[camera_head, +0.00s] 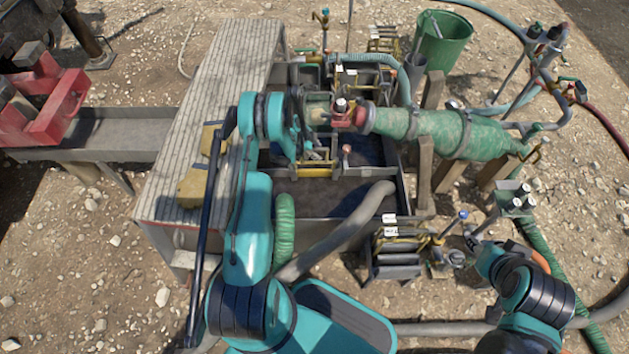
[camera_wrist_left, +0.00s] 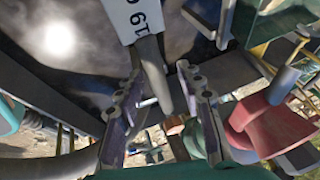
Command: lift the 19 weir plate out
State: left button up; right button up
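The 19 weir plate shows in the left wrist view as a white label (camera_wrist_left: 134,18) marked 19 and a grey stem (camera_wrist_left: 151,55) coming down between the fingers. My left gripper (camera_wrist_left: 165,100) is open, with one finger on each side of the stem and gaps between. In the head view my left gripper (camera_head: 303,145) is over the mud tank (camera_head: 310,213), and my wrist hides most of the plate there. My right gripper (camera_head: 472,242) is at the lower right, away from the tank; its fingers are too small to read.
A green mottled cylinder (camera_head: 440,128) and red fitting (camera_head: 342,117) lie just right of my left gripper; the fitting also shows in the left wrist view (camera_wrist_left: 268,125). A slatted walkway (camera_head: 215,90) flanks the tank. A plate rack (camera_head: 398,258) stands front right, among hoses.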

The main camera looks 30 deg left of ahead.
pick_arm(q)
jog(key=shift+f, duration=0.1)
grip_shut()
dwell(0.5)
